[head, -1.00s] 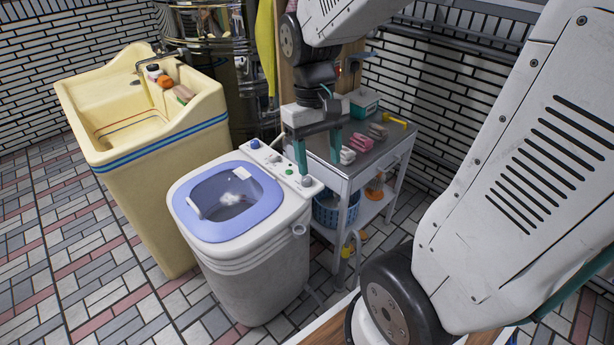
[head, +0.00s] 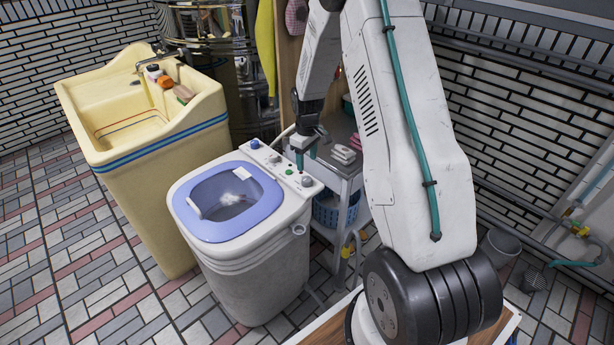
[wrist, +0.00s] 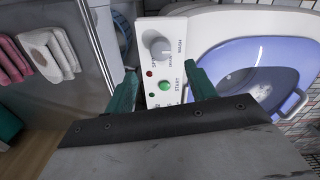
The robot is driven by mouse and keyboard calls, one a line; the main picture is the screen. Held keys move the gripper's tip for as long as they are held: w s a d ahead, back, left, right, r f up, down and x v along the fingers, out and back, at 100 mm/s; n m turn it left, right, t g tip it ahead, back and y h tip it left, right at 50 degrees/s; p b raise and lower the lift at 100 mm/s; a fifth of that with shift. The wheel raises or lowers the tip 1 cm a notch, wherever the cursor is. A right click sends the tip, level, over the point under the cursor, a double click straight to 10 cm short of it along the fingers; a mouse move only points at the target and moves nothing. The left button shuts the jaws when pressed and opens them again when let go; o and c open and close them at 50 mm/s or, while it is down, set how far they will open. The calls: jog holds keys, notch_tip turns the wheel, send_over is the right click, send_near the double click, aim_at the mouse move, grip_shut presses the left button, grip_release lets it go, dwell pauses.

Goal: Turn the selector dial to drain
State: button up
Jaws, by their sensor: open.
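The washing machine (head: 250,255) is white with a blue lid rim. Its control panel (head: 262,153) runs along the back edge. The selector dial (head: 306,181) is a grey knob at the panel's near right end. My gripper (head: 303,165) is open and empty above the panel. In the wrist view its teal fingers (wrist: 163,90) stand either side of the panel, around the green START button (wrist: 165,85), apart from the dial.
A blue knob (head: 255,143) and a pale knob (head: 273,158) sit farther along the panel. A grey metal table (wrist: 75,90) with folded cloths (wrist: 50,52) stands close beside the panel. A yellow sink (head: 150,170) stands left of the washer. Tiled floor in front is clear.

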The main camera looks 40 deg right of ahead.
aim_at(307, 179)
notch_tip(307, 179, down, 8)
jog(key=shift+r, duration=0.15)
dwell(0.3)
jog(key=c, duration=1)
